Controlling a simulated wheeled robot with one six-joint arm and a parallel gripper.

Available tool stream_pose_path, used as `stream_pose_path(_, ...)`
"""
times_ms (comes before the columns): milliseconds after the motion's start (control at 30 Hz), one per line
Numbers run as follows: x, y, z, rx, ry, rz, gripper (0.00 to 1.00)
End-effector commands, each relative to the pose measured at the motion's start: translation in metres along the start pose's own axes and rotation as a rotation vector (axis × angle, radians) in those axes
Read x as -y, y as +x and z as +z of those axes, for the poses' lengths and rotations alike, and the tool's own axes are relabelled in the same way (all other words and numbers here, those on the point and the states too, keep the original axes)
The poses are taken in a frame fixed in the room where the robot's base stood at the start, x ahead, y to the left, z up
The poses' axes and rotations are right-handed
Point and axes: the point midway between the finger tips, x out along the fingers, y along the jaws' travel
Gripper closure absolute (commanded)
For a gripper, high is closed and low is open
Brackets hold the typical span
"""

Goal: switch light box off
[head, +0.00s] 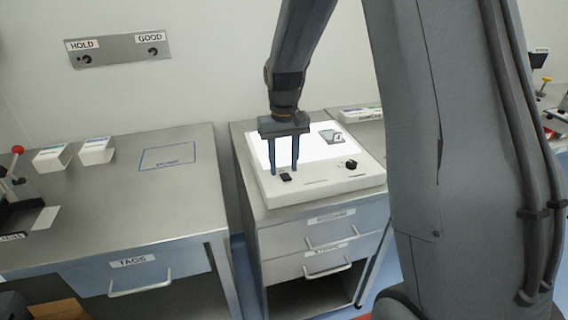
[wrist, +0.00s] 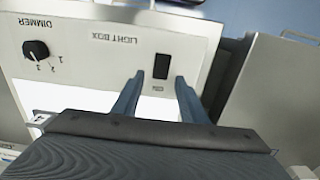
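The light box (head: 318,188) sits on a metal cabinet, its white panel (head: 309,149) brightly lit. A black rocker switch (head: 286,177) is at the left of its front strip, and a black dimmer knob (head: 351,164) is at the right. In the wrist view the switch (wrist: 162,66) lies beyond and between my two blue fingertips, and the dimmer knob (wrist: 37,50) is at upper left. My gripper (head: 283,173) points down over the light box near the switch. Its fingers are apart with nothing between them. Whether a fingertip touches the box cannot be told.
A small card with a picture (head: 331,136) lies on the lit panel. A metal table (head: 120,205) with white boxes (head: 97,151) and a blue outlined area (head: 167,157) stands at left, across a narrow gap. A HOLD/GOOD plate (head: 118,51) is on the wall.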

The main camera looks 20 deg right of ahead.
Motion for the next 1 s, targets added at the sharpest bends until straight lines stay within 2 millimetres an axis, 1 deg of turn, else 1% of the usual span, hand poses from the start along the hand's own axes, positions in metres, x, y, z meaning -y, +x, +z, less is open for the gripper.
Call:
stream_pose_path(133,0.0000,0.0084,0.0004,0.000,0.000,0.000,0.61)
stream_pose_path(367,0.0000,0.0097,0.0002,-0.001,0.000,0.000,0.61)
stream_pose_path(400,0.0000,0.0096,0.0002,-0.001,0.000,0.000,0.63)
stream_pose_path(467,0.0000,0.0095,0.0002,-0.001,0.000,0.000,0.73)
stream_pose_path(600,0.0000,0.0094,0.0001,-0.001,0.000,0.000,0.96)
stream_pose_path(633,0.0000,0.0094,0.0001,-0.001,0.000,0.000,1.00)
stream_pose_path(833,0.0000,0.0083,0.0010,-0.033,0.000,0.000,1.00)
stream_pose_path(1000,0.0000,0.0069,0.0050,-0.146,0.000,0.000,1.00)
